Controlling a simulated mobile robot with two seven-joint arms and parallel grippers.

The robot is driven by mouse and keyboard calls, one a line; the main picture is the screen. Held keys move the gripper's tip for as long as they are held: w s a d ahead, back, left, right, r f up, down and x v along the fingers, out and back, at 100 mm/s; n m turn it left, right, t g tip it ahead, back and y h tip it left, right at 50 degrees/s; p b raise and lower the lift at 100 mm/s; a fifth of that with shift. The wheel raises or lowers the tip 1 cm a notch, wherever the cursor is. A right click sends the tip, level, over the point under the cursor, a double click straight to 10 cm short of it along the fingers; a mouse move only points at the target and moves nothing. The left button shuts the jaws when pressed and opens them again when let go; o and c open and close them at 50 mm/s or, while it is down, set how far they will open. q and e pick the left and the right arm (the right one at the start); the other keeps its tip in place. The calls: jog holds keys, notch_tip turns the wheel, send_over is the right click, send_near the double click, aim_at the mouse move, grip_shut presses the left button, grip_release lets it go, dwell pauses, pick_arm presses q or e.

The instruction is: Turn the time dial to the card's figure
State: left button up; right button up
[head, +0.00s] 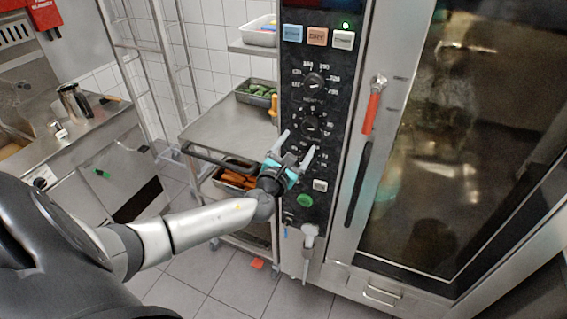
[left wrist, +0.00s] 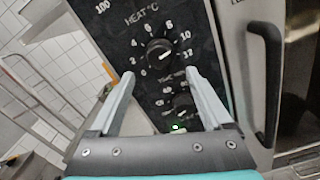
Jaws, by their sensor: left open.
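The oven's control panel (head: 291,82) carries a column of black dials. A lower dial (left wrist: 181,106) shows between the fingers in the wrist view. My left gripper (head: 297,148) is open and empty in front of the panel, its fingers (left wrist: 159,75) apart from the 0-to-12 dial. No card with a readable figure shows. My right gripper is out of view.
The top dial (head: 314,80) sits above. A green button (head: 304,200) and white button (head: 320,185) are low on the panel. The oven door's dark handle (head: 358,183) stands out to the right. A steel trolley (head: 215,135) with trays stands left of the oven.

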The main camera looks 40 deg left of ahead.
pick_arm(q)
jog(key=v, duration=0.8)
jog(key=shift+s, duration=0.35)
